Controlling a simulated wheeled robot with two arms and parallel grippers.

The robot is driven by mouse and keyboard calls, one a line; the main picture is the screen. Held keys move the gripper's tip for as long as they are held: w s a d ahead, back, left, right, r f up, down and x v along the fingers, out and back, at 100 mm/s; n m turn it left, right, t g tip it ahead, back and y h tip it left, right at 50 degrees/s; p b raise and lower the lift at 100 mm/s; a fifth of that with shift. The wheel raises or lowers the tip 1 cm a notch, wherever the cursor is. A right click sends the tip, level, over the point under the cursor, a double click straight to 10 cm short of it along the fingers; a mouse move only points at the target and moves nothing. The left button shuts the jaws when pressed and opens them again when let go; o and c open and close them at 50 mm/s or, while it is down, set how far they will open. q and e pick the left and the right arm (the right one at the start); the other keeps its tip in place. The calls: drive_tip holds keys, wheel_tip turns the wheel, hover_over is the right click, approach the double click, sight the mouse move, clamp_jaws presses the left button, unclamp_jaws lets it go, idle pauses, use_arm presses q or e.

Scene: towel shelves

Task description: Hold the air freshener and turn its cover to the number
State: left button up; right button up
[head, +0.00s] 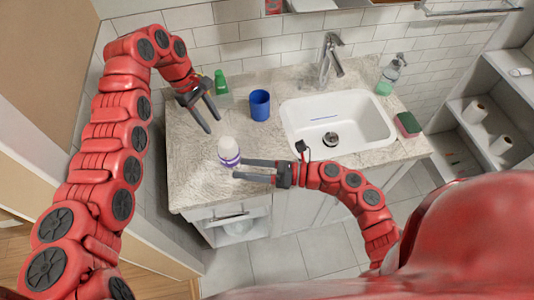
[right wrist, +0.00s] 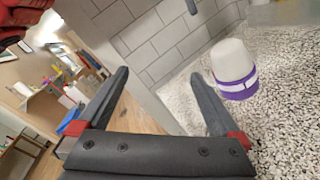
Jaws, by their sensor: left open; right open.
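The air freshener (head: 229,151) stands upright on the countertop near its front left. It has a white domed cover and a purple band lower down; no number can be read on it. My right gripper (head: 237,169) is open and empty, with its fingertips just to the right of and beside the air freshener. In the right wrist view the air freshener (right wrist: 233,68) is beyond the right finger, outside the jaws. My left gripper (head: 213,122) is open and empty above the counter, behind and to the left of the air freshener.
A blue cup (head: 260,105) and a green bottle (head: 221,84) stand behind the air freshener. A white sink (head: 340,121) with a faucet (head: 328,62) is to the right. A soap bottle (head: 390,76) and a sponge (head: 408,124) are farther right. The counter's left part (head: 189,165) is clear.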

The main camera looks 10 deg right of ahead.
sight(221, 152)
drive_tip(key=w+d+f+n+h, duration=0.1)
drive_tip(key=d, duration=0.1)
drive_tip(key=w+d+f+n+h, duration=0.2)
drive_tip(key=w+d+f+n+t+h, duration=0.1)
drive_tip(key=w+d+n+h, duration=0.1)
drive_tip(key=shift+w+d+f, duration=0.15)
drive_tip(key=shift+d+f, duration=0.05)
drive_tip(key=shift+w+a+f, duration=0.1)
drive_tip(key=shift+w, duration=0.1)
drive_tip(key=x, duration=1.5)
drive_tip(key=shift+w+a+f, duration=0.15)
drive_tip(key=shift+w, duration=0.1)
drive_tip(key=shift+w+a+f, duration=0.15)
drive_tip(key=shift+a+f, duration=0.1)
drive_tip(key=shift+a, duration=0.25)
